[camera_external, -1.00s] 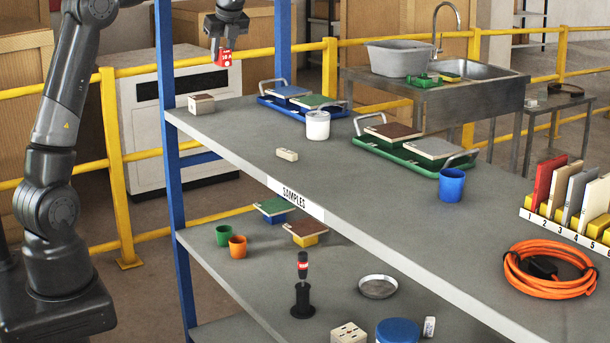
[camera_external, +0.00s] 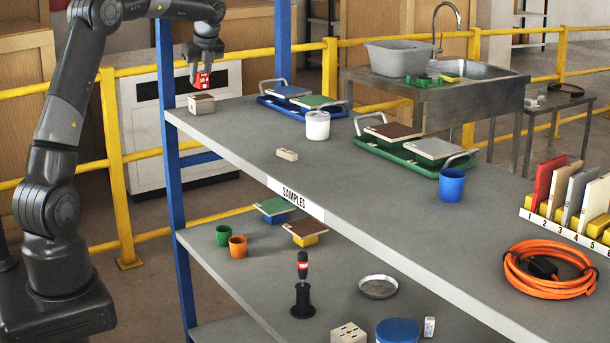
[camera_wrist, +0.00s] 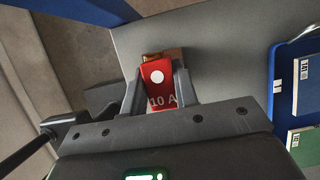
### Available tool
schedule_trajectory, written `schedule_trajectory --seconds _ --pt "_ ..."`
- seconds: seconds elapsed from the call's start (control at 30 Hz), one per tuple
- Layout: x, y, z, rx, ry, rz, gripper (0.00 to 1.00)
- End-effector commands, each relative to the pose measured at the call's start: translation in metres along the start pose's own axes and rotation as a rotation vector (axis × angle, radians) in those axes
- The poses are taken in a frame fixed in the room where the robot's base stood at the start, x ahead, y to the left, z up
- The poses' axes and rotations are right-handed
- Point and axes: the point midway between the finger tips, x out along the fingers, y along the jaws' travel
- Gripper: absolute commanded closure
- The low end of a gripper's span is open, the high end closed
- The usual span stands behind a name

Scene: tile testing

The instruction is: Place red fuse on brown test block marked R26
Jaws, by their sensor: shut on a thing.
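My gripper (camera_external: 203,68) is shut on a red fuse (camera_external: 201,81), which has a white dot and "10 A" on it in the wrist view (camera_wrist: 160,88). The fuse is held upright just above a small block with a brown top and pale sides (camera_external: 201,105) at the left end of the upper shelf. A thin gap seems to show between them. In the wrist view the fuse hides most of the block; its brown edge (camera_wrist: 175,53) shows behind. The block's mark is too small to read.
A blue tray (camera_external: 292,108) with blue and green tiles and a white cup (camera_external: 317,125) stand right of the block. A blue post (camera_external: 168,120) rises at the shelf's left corner. A small pale block (camera_external: 287,154) lies mid-shelf. Brown tiles also lie on a green tray (camera_external: 412,158) and the lower shelf.

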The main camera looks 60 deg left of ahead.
Motion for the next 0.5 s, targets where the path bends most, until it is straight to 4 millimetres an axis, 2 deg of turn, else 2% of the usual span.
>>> schedule_trajectory --seconds 0.1,0.17,0.5 --pt "0.018 0.001 -0.007 0.000 0.002 0.003 0.97" --pt "0.023 0.001 -0.010 0.000 0.001 0.002 0.97" --pt "0.026 0.000 -0.011 0.000 0.000 0.001 0.97"
